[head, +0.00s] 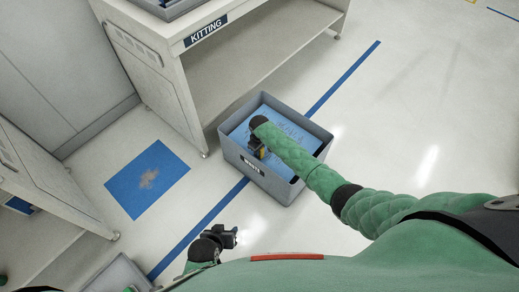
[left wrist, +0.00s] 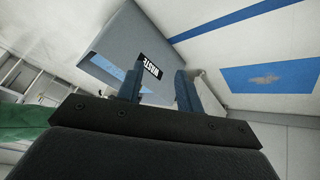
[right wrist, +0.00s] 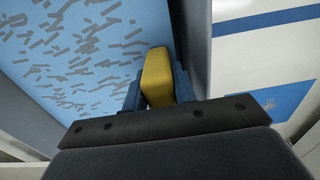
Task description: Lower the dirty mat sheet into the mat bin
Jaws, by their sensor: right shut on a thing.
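A blue sheet with many grey dash marks (right wrist: 85,55) lies within the walls of a grey bin (head: 309,178); it also shows in the head view (head: 295,128). I cannot tell whether it rests on the bottom. My right gripper (right wrist: 157,85) is over the bin's near left side, shut on a yellow block (right wrist: 156,68) at the sheet's edge. Whether block and sheet are joined is unclear. My arm hides part of the sheet. A bin label in the left wrist view reads WASTE (left wrist: 151,67). My left gripper (head: 232,238) is open and empty, low and left of the bin.
A blue floor mat (head: 125,188) with a pale worn patch lies left of the bin. A bench marked KITTING (head: 205,32) stands behind the bin. A blue floor line (head: 345,77) passes the bin. Another grey container (head: 115,272) is at bottom left. Floor to the right is clear.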

